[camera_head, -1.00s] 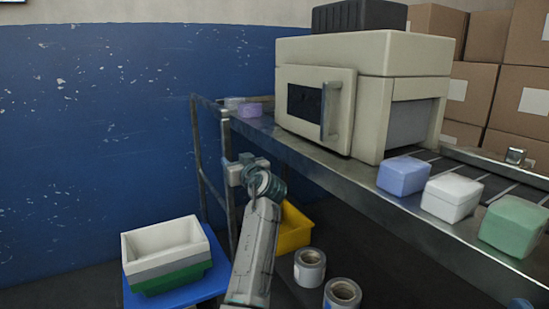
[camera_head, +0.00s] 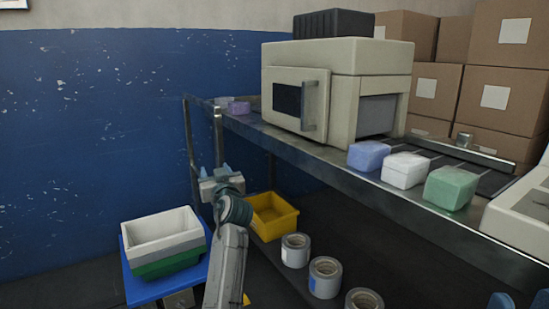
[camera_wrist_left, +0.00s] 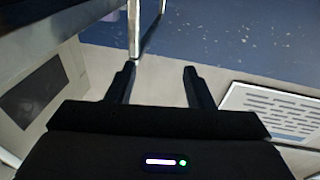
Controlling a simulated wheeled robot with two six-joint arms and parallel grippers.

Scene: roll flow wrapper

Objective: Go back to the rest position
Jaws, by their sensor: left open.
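My left gripper (camera_head: 218,180) is in the head view, in front of the near left leg of the conveyor table (camera_head: 335,168) and below the level of its top. In the left wrist view, the two dark fingers of the left gripper (camera_wrist_left: 160,72) stand apart with nothing between them.
A wrapping machine (camera_head: 345,62) and several wrapped packs, including a green one (camera_head: 450,188), are on the table. Stacked trays (camera_head: 160,228) stand on a blue stand (camera_head: 135,290) at left.

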